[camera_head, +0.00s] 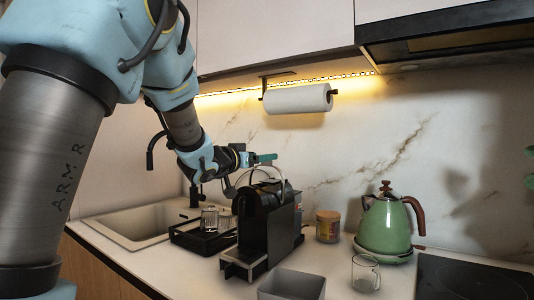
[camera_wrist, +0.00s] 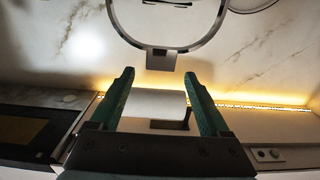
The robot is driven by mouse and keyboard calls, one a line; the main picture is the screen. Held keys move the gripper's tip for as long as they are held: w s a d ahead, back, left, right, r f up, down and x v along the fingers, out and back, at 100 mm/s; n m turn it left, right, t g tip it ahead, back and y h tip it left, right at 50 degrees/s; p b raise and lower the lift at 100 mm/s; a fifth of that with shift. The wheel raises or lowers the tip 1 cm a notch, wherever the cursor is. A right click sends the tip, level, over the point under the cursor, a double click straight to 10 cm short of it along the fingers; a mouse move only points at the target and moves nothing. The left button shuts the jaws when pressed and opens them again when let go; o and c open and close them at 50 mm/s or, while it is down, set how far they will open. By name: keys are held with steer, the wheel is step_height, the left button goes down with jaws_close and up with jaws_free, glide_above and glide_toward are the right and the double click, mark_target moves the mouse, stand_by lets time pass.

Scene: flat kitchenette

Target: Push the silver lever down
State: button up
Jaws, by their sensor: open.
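The silver lever (camera_head: 263,167) is a raised, arched loop on top of the black coffee machine (camera_head: 252,233) on the counter. My gripper (camera_head: 271,157), with green fingers, is just above and beside the top of the loop, pointing right. In the wrist view the lever (camera_wrist: 163,62) shows as a curved band with a flat tab, just beyond and between the fingertips. My gripper (camera_wrist: 159,73) is open there with nothing between its fingers. Whether a finger touches the lever I cannot tell.
A paper towel roll (camera_head: 298,98) hangs under the cabinet behind. A black rack (camera_head: 195,238) with glasses stands left of the machine, near the sink (camera_head: 135,225). A jar (camera_head: 328,227), green kettle (camera_head: 385,224), glass mug (camera_head: 366,274) and grey container (camera_head: 291,286) stand to the right.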

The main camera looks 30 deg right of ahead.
steer(key=shift+p+x, duration=0.4)
steer(key=shift+x, duration=1.55)
steer(key=shift+f, duration=0.1)
jaws_close()
